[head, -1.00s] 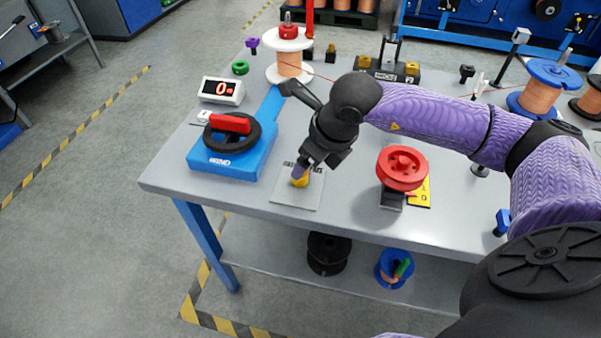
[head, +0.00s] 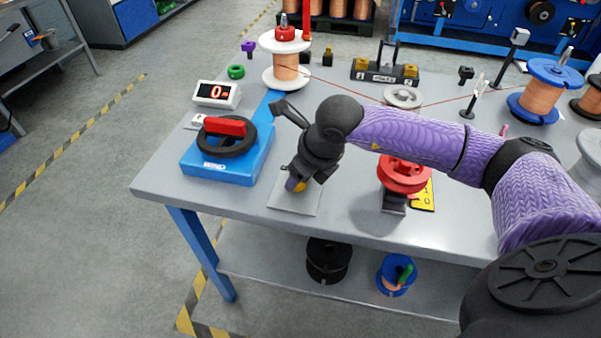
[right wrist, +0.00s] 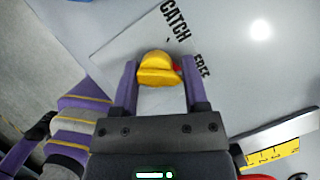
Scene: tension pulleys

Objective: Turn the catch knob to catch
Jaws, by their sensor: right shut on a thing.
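The yellow catch knob (right wrist: 158,70) sits on a pale square plate (right wrist: 118,52) at the front of the bench. The plate also shows in the head view (head: 293,203). The words CATCH (right wrist: 176,20) and FREE (right wrist: 202,66) are printed on the plate. A small red mark (right wrist: 178,68) on the knob's right side lies nearer FREE than CATCH. My right gripper (head: 295,184) comes down over the knob and is shut on it, with one finger on each side (right wrist: 158,82). In the head view the hand hides most of the knob and the lettering. My left gripper is not in view.
A blue winder (head: 220,168) with a red handle stands left of the plate. A red pulley (head: 402,178) on a dark stand is to the right, by a yellow scale (head: 424,195). A copper spool (head: 286,68) stands behind. The bench front edge is close.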

